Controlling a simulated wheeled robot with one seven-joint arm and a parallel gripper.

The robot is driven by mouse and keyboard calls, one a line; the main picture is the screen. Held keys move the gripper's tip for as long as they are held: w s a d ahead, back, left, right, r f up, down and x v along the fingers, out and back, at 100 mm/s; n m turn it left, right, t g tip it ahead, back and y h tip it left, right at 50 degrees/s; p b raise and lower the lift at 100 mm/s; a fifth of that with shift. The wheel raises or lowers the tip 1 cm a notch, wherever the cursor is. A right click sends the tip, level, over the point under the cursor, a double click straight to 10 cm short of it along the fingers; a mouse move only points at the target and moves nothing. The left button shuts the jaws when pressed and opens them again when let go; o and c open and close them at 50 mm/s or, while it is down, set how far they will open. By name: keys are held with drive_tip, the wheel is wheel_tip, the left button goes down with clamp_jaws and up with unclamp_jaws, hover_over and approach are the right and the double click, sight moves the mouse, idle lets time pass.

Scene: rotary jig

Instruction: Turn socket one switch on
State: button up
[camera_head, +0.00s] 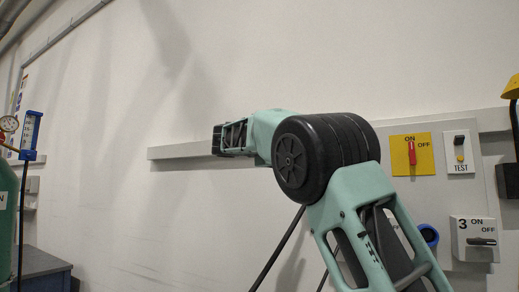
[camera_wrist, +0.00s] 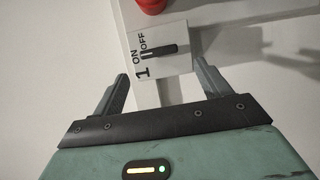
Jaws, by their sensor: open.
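In the wrist view, the socket one switch box (camera_wrist: 181,63) is white, marked 1, ON and OFF, with the lettering turned sideways. Its black handle (camera_wrist: 162,51) lies across the picture, its left end beside the ON and OFF lettering. My gripper (camera_wrist: 161,69) is open and empty, with one finger on either side of the box's lower part in the picture. I cannot tell whether the fingers touch it. In the head view I cannot make out this box or my fingers, and my arm blocks part of the wall.
A red rounded part (camera_wrist: 151,5) sits just above the box in the wrist view. In the head view, the panel holds a yellow ON/OFF switch (camera_head: 411,155), a TEST switch (camera_head: 459,153), switch box 3 (camera_head: 475,239) and a blue socket (camera_head: 429,235). A wall rail (camera_head: 180,151) runs behind my arm.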

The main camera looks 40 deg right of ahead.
drive_tip(key=a, duration=1.2)
drive_tip(key=shift+a+b, duration=0.25)
drive_tip(key=shift+b, duration=0.15)
drive_tip(key=shift+f, duration=0.15)
drive_tip(key=w+a+f+n+t+y+p, duration=0.1)
drive_tip(key=w+a+f+n+t+y, duration=0.1)
drive_tip(key=f, duration=0.3)
drive_tip(key=w+a+f+n+t+y+p, duration=0.1)
drive_tip(key=f+n+y, duration=0.1)
drive_tip(key=f, duration=0.3)
drive_tip(key=s+a+f+n+t+y+p, duration=0.1)
drive_tip(key=s+a+f+n+y+p, duration=0.25)
drive_tip(key=a+f+y, duration=0.65)
drive_tip(key=s+a+f+n+g+y+p, duration=0.1)
drive_tip(key=s+a+f+g+y+p, duration=0.1)
drive_tip(key=s+a+f, duration=1.05)
drive_tip(key=s+a+f+g+y+p, duration=0.1)
drive_tip(key=s+a+f, duration=0.1)
drive_tip(key=s, duration=0.7)
drive_tip(key=s+a+f+m+g+y+p, duration=0.1)
drive_tip(key=s+a+f, duration=0.1)
drive_tip(key=s+f, duration=0.3)
drive_tip(key=s, duration=0.4)
drive_tip(key=shift+a+y, duration=0.15)
drive_tip(key=shift+y, duration=0.15)
drive_tip(key=shift+s, duration=0.1)
